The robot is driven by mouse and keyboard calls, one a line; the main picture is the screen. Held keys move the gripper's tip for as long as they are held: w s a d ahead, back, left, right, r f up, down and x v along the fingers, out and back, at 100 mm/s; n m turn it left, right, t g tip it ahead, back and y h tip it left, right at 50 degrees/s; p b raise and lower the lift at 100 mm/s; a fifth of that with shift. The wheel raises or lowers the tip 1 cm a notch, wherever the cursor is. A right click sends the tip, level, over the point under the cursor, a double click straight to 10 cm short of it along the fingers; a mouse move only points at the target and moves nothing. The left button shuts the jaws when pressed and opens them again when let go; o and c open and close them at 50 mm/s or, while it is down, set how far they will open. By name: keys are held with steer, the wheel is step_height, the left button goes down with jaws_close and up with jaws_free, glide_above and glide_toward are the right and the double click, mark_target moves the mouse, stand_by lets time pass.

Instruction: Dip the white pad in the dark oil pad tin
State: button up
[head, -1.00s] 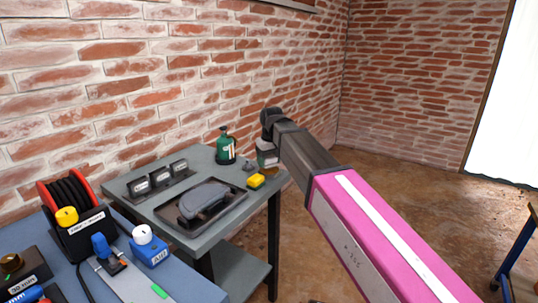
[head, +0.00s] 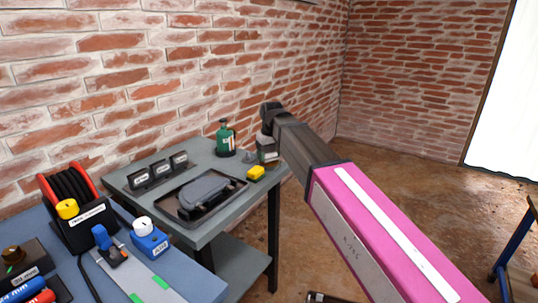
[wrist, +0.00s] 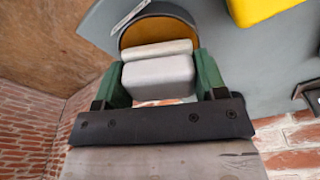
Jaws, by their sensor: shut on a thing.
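In the wrist view, my gripper (wrist: 160,66) has its green fingers shut on the white pad (wrist: 158,76), a pale block with a lighter layer at its far side. Beyond the pad is a round tin (wrist: 165,32) with a dark rim, an amber inside and a white label; I take it for the dark oil pad tin. The pad overlaps the tin's opening in this view. I cannot tell whether it touches the inside. In the head view, my gripper (head: 267,149) is small at the grey table's right end, and the pad and tin cannot be made out clearly.
A brick wall (head: 200,60) stands close behind. A blue bench (head: 190,283) is at lower left.

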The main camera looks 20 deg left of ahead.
mark_target(269, 151)
steer(key=shift+f, duration=0.55)
stand_by(1.3)
steer(key=shift+r, duration=0.1)
steer(key=shift+r, duration=3.45)
